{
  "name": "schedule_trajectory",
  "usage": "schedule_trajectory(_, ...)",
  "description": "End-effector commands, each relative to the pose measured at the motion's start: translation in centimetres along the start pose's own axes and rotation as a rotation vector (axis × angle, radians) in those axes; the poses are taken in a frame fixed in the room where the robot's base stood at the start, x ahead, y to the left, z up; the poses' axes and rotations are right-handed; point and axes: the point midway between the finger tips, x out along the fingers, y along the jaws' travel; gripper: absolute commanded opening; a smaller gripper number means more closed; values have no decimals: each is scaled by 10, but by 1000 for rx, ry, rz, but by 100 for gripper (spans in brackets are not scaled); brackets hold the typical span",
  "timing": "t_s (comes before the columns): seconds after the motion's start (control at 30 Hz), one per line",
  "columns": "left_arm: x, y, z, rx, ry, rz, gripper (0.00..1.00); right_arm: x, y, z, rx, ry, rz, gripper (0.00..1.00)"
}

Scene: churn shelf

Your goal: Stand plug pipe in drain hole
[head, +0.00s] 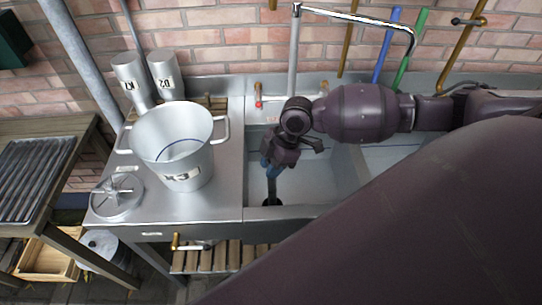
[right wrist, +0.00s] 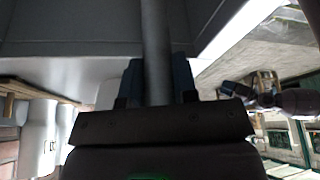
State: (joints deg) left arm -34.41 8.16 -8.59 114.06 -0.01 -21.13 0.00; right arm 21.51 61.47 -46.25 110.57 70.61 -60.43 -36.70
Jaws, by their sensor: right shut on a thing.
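My right gripper (head: 271,163) reaches down into the left part of the steel sink and is shut on the grey plug pipe (head: 271,186). In the right wrist view the pipe (right wrist: 155,50) runs between the two dark fingers (right wrist: 158,85). In the head view the pipe looks near upright, its lower end at the dark drain hole (head: 271,202) in the basin floor. I cannot tell whether the end is inside the hole or just above it. The pipe's upper part is hidden by my gripper and wrist.
The steel sink (head: 345,172) has walls around my gripper. A large pot marked K3 (head: 190,165) and a round lid (head: 117,196) stand on the left counter, with two metal canisters (head: 129,75) behind. A tap pipe (head: 294,55) rises behind my right arm.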

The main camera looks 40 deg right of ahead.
Motion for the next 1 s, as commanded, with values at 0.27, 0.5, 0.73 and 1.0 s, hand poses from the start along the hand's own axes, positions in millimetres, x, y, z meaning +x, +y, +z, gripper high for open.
schedule_trajectory(0.27, 2, 0, 0, 1, 3, 1, 85, 4, 0, 2, 0, 0, 0, 0)
schedule_trajectory(0.5, 3, 0, 1, 0, 2, 1, 85, 6, 0, 2, 0, 0, 0, 38)
schedule_trajectory(0.73, 2, 0, 3, 0, -1, 0, 85, 6, 0, 2, 0, 0, 0, 57)
schedule_trajectory(1.0, -1, 0, 6, -1, -8, -1, 85, 1, 0, 3, 0, 0, 0, 57)
